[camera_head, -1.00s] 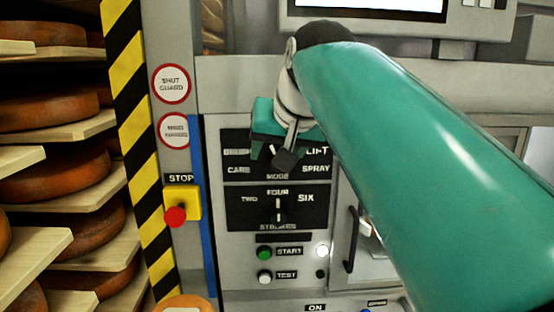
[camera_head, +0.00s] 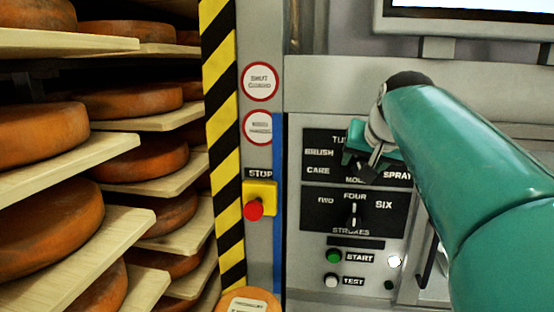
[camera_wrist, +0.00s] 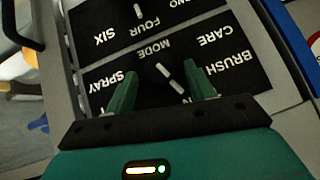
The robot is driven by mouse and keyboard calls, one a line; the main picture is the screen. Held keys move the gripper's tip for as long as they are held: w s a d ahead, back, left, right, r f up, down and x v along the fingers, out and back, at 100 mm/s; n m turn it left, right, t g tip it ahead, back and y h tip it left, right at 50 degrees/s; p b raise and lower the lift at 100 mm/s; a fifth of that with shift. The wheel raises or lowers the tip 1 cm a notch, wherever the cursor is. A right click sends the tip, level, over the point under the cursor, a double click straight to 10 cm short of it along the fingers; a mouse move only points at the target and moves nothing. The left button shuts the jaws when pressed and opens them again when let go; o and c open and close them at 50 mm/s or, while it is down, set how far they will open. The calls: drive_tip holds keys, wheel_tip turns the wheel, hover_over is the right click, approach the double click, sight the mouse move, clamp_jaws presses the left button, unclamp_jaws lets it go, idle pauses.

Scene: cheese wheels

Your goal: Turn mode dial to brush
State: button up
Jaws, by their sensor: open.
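The mode dial (camera_wrist: 165,74) sits on the black mode panel (camera_wrist: 240,88), with a white mark on it. In the wrist view, which shows the panel upside down, the labels BRUSH, CARE and SPRAY are readable around it. My gripper (camera_wrist: 160,76) is open, its two green fingers on either side of the dial; I cannot tell whether they touch it. In the head view my gripper (camera_head: 369,168) covers the dial and part of the upper labels, while the BRUSH label (camera_head: 319,153) is clear at its left. Which label the dial points at is uncertain.
Below is the strokes dial (camera_head: 354,214), near upright toward FOUR. A green start button (camera_head: 334,256) and white test button (camera_head: 331,281) sit lower. A red stop button (camera_head: 254,210) is left of the panel. Cheese wheels (camera_head: 125,101) fill shelves at far left.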

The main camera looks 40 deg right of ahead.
drive_tip(key=shift+w+d+f, duration=0.25)
drive_tip(key=shift+w+f, duration=0.1)
drive_tip(key=shift+f, duration=0.1)
drive_tip(key=shift+c, duration=0.2)
drive_tip(key=c, duration=0.9)
drive_tip(key=n+g+h, duration=0.1)
drive_tip(key=g+h, duration=0.1)
drive_tip(key=shift+w+a+n+g, duration=0.2)
drive_tip(key=shift+w+n+g, duration=0.1)
drive_tip(key=shift+n, duration=0.1)
drive_tip(key=shift+w+a+f+n+g+h, duration=0.1)
drive_tip(key=shift+n+g+h, duration=0.4)
drive_tip(key=shift+h, duration=0.25)
drive_tip(key=shift+a+n+g+h, duration=0.1)
drive_tip(key=shift+n+g+h, duration=0.3)
drive_tip(key=shift+g+h, duration=0.3)
